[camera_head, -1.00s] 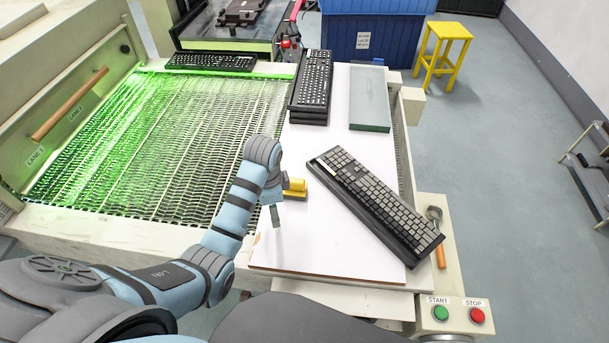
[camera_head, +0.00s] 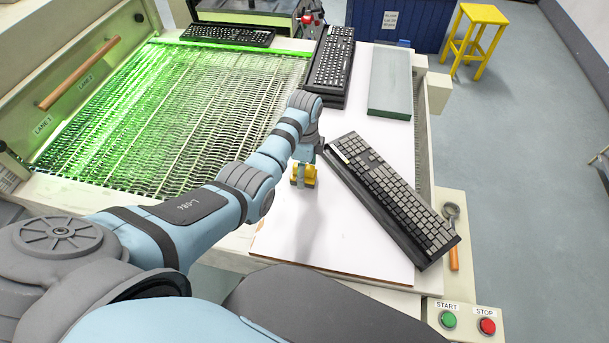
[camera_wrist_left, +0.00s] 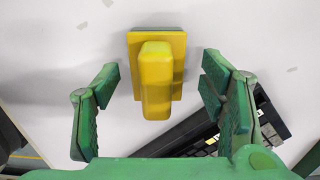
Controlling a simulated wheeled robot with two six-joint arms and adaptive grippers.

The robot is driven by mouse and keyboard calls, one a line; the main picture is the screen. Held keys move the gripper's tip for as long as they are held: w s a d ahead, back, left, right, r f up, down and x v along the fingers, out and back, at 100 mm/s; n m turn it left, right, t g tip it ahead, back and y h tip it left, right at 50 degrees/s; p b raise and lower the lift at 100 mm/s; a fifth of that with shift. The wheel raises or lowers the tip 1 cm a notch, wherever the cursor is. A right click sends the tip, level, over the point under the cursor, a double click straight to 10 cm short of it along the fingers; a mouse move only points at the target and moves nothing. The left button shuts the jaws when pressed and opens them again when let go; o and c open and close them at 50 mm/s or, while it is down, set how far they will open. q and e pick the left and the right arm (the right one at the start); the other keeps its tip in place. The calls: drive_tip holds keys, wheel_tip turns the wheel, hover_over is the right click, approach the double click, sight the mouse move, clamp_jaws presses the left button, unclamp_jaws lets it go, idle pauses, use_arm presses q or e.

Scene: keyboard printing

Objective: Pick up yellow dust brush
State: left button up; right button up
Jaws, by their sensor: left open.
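The yellow dust brush (camera_head: 309,176) stands on the white board, to the left of the tilted keyboard. My left gripper (camera_head: 304,162) is right above it and partly covers it. In the left wrist view the brush (camera_wrist_left: 157,80) shows a wide yellow base with a raised handle, and it lies between and a little beyond the fingertips. The left gripper (camera_wrist_left: 160,85) is open, one finger on each side of the brush, with gaps on both sides. My right gripper is not in view.
A grey keyboard (camera_head: 394,195) lies tilted on the white board (camera_head: 335,245), close to the right of my gripper. Another keyboard (camera_head: 332,62) and a flat grey-green block (camera_head: 390,83) lie further back. A green-lit mesh conveyor (camera_head: 180,120) is at left.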

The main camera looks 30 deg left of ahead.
use_arm(q)
drive_tip(key=shift+f, duration=0.55)
drive_tip(key=shift+s+r, duration=0.15)
drive_tip(key=shift+s, duration=0.05)
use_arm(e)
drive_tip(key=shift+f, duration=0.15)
use_arm(q)
drive_tip(key=c, duration=1.4)
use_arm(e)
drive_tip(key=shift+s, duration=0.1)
use_arm(q)
drive_tip(key=shift+o, duration=0.2)
